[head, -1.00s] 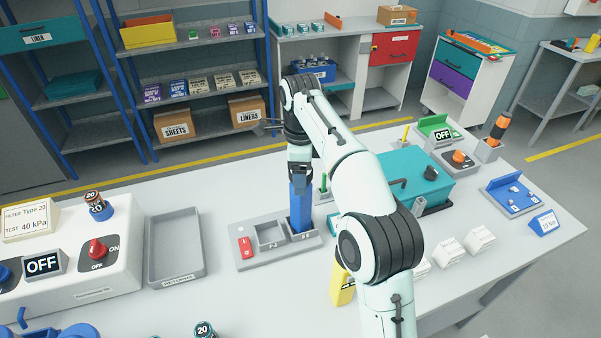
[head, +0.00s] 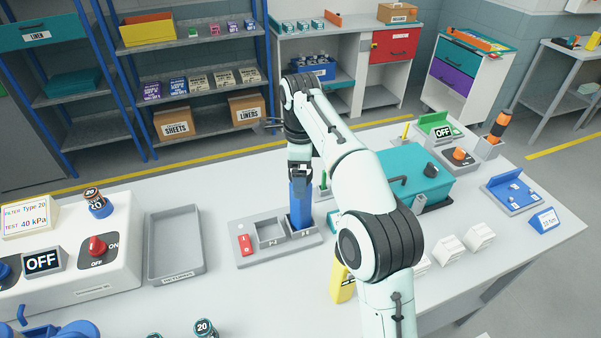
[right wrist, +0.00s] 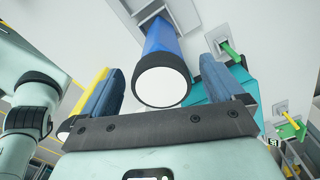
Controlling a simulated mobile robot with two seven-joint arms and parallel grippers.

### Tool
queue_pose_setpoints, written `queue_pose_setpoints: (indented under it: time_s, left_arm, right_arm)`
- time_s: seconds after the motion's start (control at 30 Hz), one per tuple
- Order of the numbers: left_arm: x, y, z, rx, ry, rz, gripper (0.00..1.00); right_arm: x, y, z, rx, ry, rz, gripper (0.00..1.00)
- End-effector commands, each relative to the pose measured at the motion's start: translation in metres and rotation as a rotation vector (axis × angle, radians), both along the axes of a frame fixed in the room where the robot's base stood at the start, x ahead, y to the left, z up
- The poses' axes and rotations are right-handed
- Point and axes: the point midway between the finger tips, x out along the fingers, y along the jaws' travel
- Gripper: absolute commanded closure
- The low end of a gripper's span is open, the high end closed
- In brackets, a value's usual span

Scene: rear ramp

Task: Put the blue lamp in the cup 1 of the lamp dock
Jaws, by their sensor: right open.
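The blue lamp (head: 300,207) stands upright in the right-hand cup of the grey lamp dock (head: 247,260). The dock's other cup (head: 269,233), to the left, is empty. My right gripper (head: 300,172) is at the lamp's top end, pointing down. In the right wrist view the lamp (right wrist: 162,78), with its black rim and white face, lies between the spread fingers (right wrist: 162,92), with gaps on both sides. Its lower end reaches into the dock. My left gripper is not in view.
A red piece (head: 245,244) sits on the dock's left part. A grey tray (head: 175,274) lies left of the dock. A teal box (head: 415,178) and a yellow object (head: 341,283) are to the right. The table between tray and dock is clear.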

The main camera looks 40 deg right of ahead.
Motion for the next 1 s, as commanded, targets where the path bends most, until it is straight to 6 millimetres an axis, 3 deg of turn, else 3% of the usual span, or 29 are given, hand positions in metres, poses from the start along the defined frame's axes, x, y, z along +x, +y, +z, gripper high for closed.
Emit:
queue_pose_setpoints:
  time_s: [0.5,0.7,1.0]
  left_arm:
    - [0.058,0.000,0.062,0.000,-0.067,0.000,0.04]
    - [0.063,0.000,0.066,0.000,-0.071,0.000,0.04]
    - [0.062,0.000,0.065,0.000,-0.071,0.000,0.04]
  right_arm:
    - [0.003,0.000,0.111,0.000,-0.013,0.001,0.05]
    - [0.001,0.000,0.128,-0.001,-0.008,0.000,0.05]
    - [0.001,0.000,0.129,-0.002,-0.005,0.004,0.05]
